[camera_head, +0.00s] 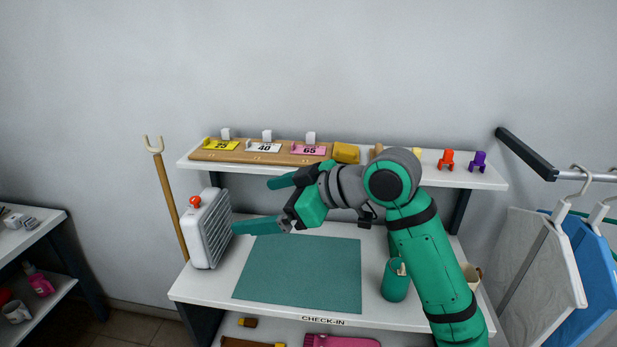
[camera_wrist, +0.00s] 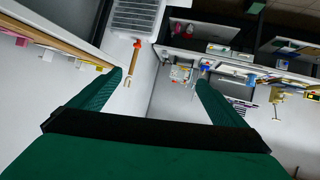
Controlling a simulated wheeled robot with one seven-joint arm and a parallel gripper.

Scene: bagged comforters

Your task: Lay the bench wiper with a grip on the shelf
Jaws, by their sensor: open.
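My gripper (camera_head: 252,206) is open and empty, in the air above the left part of the check-in bench, below the upper shelf's height. Its two green fingers stand apart in the wrist view (camera_wrist: 160,79). The white upper shelf (camera_head: 436,177) holds a tag board, a yellow block (camera_head: 346,152) and small coloured clips. No bench wiper is clearly recognisable. A brown piece with a yellowish block (camera_head: 248,322) and a pink ribbed item (camera_head: 341,341) lie under the bench top, partly cut off by the frame. My arm hides part of the upper shelf.
A teal mat (camera_head: 300,272) covers the middle of the bench. A white heater-like box (camera_head: 210,230) stands at its left, near my lower finger. A green cup (camera_head: 396,281) stands at the right. A rail with hanging bags (camera_head: 537,265) is further right.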

